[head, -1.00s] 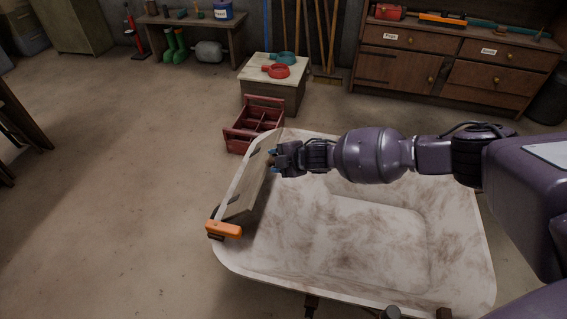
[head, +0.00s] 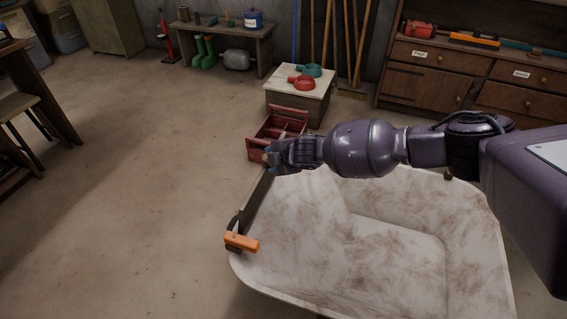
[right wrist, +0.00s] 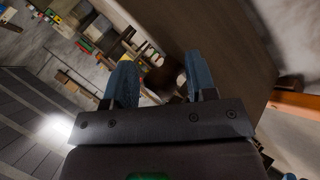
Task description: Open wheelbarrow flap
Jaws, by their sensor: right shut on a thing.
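The wheelbarrow tray (head: 400,245) is pale with brown smears and fills the lower right of the head view. Its flap (head: 254,200), a brown board on the tray's left side, shows as a narrow, nearly edge-on strip. In the right wrist view the flap (right wrist: 228,45) is a broad brown panel beside the fingers. An orange handle (head: 241,242) sits at the flap's near end. My right gripper (head: 268,158) is at the flap's far end. Its blue fingers are shut on a dark brown knob (right wrist: 163,76), partly hidden. My left gripper is not in view.
A red toolbox (head: 262,126) stands on the floor just beyond my right gripper. Behind it is a small cabinet (head: 298,105) with a red and a teal pan-like item on top. Drawers (head: 440,85) line the back right. The floor left of the wheelbarrow is clear.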

